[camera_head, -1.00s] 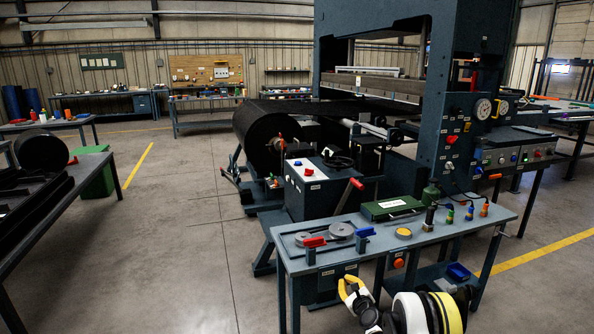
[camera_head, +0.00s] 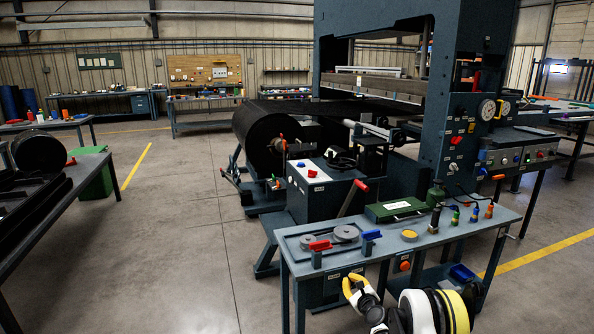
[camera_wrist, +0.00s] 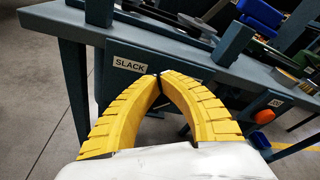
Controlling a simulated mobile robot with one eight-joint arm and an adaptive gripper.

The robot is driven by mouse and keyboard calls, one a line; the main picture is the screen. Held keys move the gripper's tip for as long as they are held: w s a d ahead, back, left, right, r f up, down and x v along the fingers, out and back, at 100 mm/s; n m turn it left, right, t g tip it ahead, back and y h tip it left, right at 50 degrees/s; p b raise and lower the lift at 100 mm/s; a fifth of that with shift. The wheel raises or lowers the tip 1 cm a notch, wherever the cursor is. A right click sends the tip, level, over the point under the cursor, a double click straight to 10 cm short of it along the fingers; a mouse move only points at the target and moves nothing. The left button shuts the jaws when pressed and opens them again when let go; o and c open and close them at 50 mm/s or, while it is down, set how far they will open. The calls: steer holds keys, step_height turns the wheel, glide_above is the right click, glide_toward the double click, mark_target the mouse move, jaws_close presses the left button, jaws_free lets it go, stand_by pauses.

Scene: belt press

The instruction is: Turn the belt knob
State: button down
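My gripper (camera_head: 346,280) has yellow curved fingers and is in front of the near bench, low at its front edge. In the wrist view its fingertips (camera_wrist: 160,76) come together, with a thin dark strip between them. They are close to a dark panel under the bench top, just right of a label reading SLACK (camera_wrist: 130,65). Whether they touch the panel is unclear, and any knob behind them is hidden. No knob marked as the belt knob is readable. A red knob (camera_head: 312,173) sits on the white-topped control box beside the black belt roll (camera_head: 265,138).
The near bench (camera_head: 450,234) carries a red-handled and a blue-handled tool, grey discs, a green case (camera_head: 395,209) and bottles. An orange button (camera_wrist: 275,103) is right of the fingers. The press column (camera_head: 452,105) stands behind.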

steer(key=v, duration=0.3)
steer(key=f+v, duration=0.1)
steer(key=v, duration=0.1)
steer(key=shift+s+d, duration=0.25)
steer(key=shift+d, duration=0.2)
